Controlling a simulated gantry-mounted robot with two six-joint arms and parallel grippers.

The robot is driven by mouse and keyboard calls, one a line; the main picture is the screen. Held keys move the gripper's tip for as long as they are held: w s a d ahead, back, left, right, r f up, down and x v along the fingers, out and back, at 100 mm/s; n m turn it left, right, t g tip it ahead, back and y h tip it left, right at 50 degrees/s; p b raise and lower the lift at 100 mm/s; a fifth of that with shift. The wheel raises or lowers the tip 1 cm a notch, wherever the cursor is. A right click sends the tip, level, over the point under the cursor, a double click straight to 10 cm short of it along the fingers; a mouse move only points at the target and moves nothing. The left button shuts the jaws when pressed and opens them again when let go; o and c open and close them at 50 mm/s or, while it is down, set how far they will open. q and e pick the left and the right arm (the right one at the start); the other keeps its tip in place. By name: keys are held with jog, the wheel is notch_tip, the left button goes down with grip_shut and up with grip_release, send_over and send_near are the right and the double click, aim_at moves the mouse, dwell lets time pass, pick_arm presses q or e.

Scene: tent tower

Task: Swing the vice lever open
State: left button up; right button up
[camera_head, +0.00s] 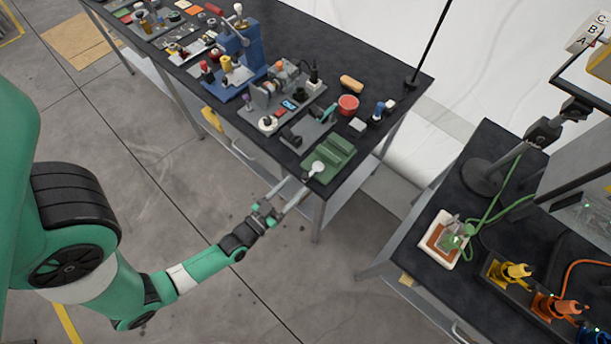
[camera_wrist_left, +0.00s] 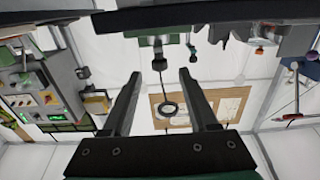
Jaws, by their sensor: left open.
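The green vice (camera_head: 338,150) sits at the near right corner of the dark workbench. Its lever has a pale round end (camera_head: 317,167) on the side facing my arm. My left gripper (camera_head: 295,187) is open and empty, just off the bench's front edge, with its fingers pointing towards that lever end. In the left wrist view, my fingers (camera_wrist_left: 160,75) are spread apart. A small dark knob-like part (camera_wrist_left: 160,64), probably the lever end, appears between the tips, beyond them; contact is not visible. My right gripper is not in view.
A thin black pole (camera_head: 428,45) stands at the back corner. A second bench (camera_head: 430,270) is to the right. Floor is clear below my arm.

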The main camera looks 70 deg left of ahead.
aim_at(303, 178)
pick_arm(q)
jog(key=x, duration=0.6)
grip_shut()
dwell(1.2)
